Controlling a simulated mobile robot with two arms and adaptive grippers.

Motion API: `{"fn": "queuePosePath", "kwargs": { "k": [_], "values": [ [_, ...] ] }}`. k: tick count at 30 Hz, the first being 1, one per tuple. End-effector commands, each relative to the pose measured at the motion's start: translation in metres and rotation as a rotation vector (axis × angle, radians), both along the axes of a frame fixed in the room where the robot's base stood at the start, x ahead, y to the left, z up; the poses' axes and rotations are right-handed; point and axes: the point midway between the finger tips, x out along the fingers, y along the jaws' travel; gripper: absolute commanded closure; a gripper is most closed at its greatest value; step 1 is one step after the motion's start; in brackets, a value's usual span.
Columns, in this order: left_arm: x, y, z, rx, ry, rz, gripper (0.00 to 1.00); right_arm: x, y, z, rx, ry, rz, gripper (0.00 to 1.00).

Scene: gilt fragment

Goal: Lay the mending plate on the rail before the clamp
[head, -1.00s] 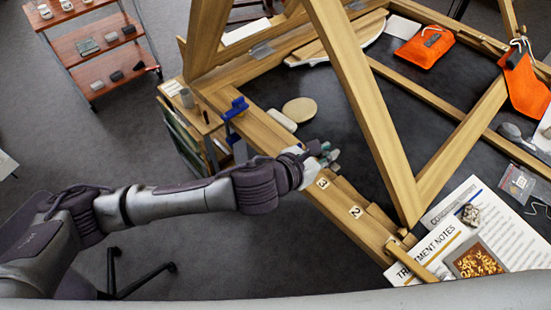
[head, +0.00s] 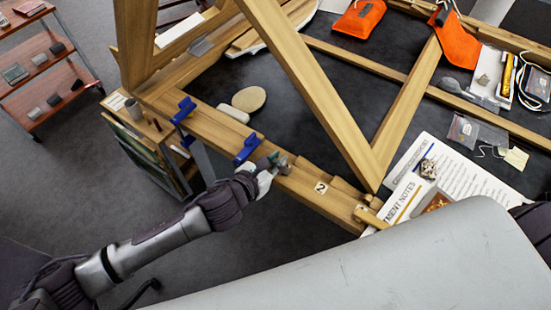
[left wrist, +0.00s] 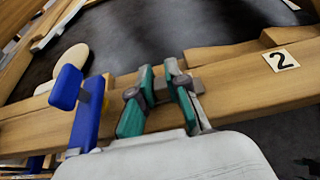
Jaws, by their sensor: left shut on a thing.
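My left gripper (head: 275,163) is over the wooden rail (head: 218,128); in the left wrist view its teal fingers (left wrist: 160,95) are shut on a small grey piece, apparently the mending plate (left wrist: 161,84). The fingers hide most of the plate, and I cannot tell whether it touches the rail. A blue clamp (head: 247,148) stands on the rail just left of the gripper; it also shows in the left wrist view (left wrist: 87,112), close beside the fingers. A second blue clamp (head: 183,110) is farther left on the rail. My right gripper is not in view.
The number 2 label (head: 320,187) is on the rail right of the gripper. A slanting timber brace (head: 310,90) rises behind it. A pale oval pad (head: 249,99) lies beyond the rail. Printed notes (head: 445,185) lie at right, and a shelf cart (head: 45,75) stands at left.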

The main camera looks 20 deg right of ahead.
Motion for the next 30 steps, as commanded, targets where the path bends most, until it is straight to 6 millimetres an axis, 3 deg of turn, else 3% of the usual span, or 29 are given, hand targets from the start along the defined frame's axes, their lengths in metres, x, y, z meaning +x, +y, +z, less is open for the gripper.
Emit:
{"fn": "queuePosePath", "kwargs": {
  "k": [6,7,12,22,30],
  "values": [
    [0.000,0.000,-0.003,0.000,0.000,0.001,1.00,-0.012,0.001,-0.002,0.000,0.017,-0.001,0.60],
    [0.000,0.000,-0.003,0.000,0.000,0.001,0.84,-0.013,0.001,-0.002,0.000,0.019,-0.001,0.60],
    [0.000,0.000,-0.002,0.000,0.000,0.001,0.60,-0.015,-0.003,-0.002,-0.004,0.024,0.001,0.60],
    [0.000,0.000,0.002,0.000,0.000,0.001,0.60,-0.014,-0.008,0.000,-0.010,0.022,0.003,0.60],
    [-0.025,0.035,0.017,0.002,-0.001,0.000,0.60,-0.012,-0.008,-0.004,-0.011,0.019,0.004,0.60]
  ]
}}
